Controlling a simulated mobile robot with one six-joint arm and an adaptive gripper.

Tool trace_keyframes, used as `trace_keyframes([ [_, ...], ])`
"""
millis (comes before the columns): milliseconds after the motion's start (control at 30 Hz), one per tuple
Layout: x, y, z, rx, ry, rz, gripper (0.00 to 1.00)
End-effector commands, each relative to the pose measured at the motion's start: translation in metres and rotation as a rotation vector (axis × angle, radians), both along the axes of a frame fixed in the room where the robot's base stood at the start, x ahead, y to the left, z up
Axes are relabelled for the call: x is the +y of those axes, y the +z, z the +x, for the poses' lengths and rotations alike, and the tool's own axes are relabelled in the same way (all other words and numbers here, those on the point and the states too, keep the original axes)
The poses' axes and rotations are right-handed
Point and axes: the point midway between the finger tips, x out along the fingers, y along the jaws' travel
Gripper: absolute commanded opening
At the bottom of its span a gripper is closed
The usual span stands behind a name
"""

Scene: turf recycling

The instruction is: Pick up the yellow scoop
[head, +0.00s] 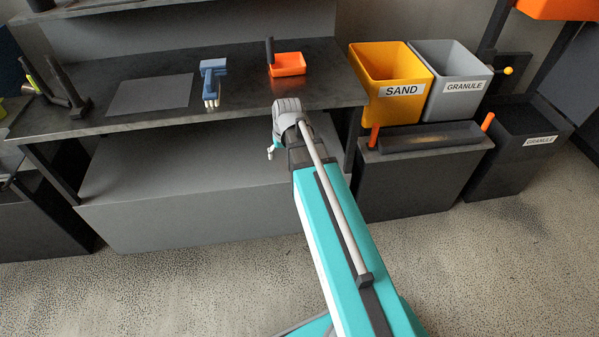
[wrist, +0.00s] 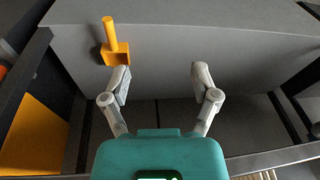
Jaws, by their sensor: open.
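The yellow scoop (wrist: 116,55) shows in the wrist view at upper left, on a grey surface, with its round handle (wrist: 109,30) pointing up in the picture. My gripper (wrist: 161,80) is open and empty. Its left finger is just below and right of the scoop's box, and the scoop is outside the space between the fingers. I cannot tell whether that finger touches it. In the head view my arm hides most of the gripper, and I do not see the yellow scoop.
An orange-red scoop (head: 288,66), a blue brush (head: 212,80) and a grey sheet (head: 150,94) lie on the dark bench top (head: 110,75). A yellow SAND bin (head: 385,75) and a grey GRANULE bin (head: 458,80) stand right. A grey lower shelf (head: 170,170) is below the bench.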

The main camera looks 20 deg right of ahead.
Motion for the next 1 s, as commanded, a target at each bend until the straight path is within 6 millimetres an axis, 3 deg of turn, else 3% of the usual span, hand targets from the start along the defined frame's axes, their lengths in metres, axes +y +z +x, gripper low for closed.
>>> trace_keyframes([
  [33, -0.009, -0.021, 0.010, -0.013, -0.012, 0.004, 0.78],
  [600, -0.104, -0.125, 0.077, -0.160, -0.135, 0.042, 0.78],
  [800, -0.135, -0.152, 0.093, -0.205, -0.171, 0.048, 0.78],
  [1000, -0.152, -0.163, 0.100, -0.230, -0.191, 0.051, 0.78],
])
